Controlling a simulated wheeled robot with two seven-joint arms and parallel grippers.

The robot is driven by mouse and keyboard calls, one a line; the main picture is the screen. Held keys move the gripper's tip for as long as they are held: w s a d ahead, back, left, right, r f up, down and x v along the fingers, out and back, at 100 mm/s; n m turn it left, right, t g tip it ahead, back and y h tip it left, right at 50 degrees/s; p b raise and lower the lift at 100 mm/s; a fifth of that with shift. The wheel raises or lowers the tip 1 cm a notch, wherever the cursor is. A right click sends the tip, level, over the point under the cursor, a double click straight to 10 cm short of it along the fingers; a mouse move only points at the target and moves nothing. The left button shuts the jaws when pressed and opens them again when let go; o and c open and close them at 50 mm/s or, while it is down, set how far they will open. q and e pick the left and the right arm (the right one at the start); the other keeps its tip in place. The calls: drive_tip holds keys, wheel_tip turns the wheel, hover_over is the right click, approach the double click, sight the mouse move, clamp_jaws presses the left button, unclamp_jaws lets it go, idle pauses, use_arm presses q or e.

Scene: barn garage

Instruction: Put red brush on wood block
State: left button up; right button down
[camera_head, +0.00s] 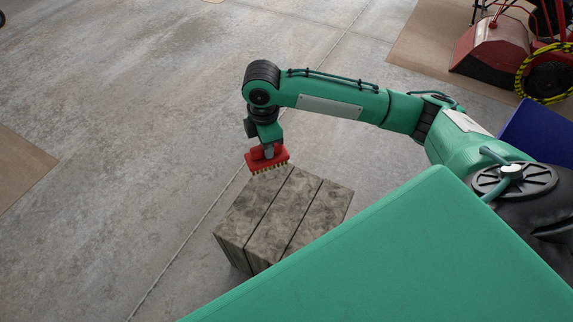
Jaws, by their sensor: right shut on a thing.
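The red brush (267,158) is in the grip of my right gripper (268,149), bristles pointing down. The gripper is shut on it. The brush is over the far left edge of the wood block (285,212); I cannot tell whether the bristles touch the block or hang just above it. The wood block is a grey-brown, box-like piece with dark grooves along its top, standing on the floor. Part of its near right side is hidden behind my green body. My left gripper is not in view.
Bare concrete floor (110,150) lies open to the left of the block. A red machine (490,50) with a black wheel and a yellow-black hose stands at the top right. A blue object (535,130) is at the right edge behind my arm.

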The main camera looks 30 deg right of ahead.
sight(270, 163)
drive_tip(key=f+n+b, duration=0.1)
drive_tip(key=f, duration=0.1)
drive_tip(key=f+n+b, duration=0.1)
drive_tip(key=f, duration=0.2)
drive_tip(key=f+n+b, duration=0.2)
drive_tip(key=shift+d+f, duration=0.25)
drive_tip(key=shift+f, duration=0.05)
use_arm(q)
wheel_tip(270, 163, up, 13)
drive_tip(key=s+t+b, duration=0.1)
drive_tip(key=b, duration=0.3)
use_arm(e)
drive_tip(key=f+n+b, duration=0.1)
drive_tip(key=f, duration=0.7)
drive_tip(key=f+n+b, duration=0.1)
drive_tip(key=f, duration=0.7)
drive_tip(key=f+n+b, duration=0.1)
drive_tip(key=f, duration=0.7)
drive_tip(key=shift+s+d+f+n, duration=0.15)
drive_tip(key=shift+s+d+n, duration=0.1)
drive_tip(key=shift+n, duration=0.15)
drive_tip(key=shift+w+f, duration=0.1)
drive_tip(key=shift+f, duration=0.15)
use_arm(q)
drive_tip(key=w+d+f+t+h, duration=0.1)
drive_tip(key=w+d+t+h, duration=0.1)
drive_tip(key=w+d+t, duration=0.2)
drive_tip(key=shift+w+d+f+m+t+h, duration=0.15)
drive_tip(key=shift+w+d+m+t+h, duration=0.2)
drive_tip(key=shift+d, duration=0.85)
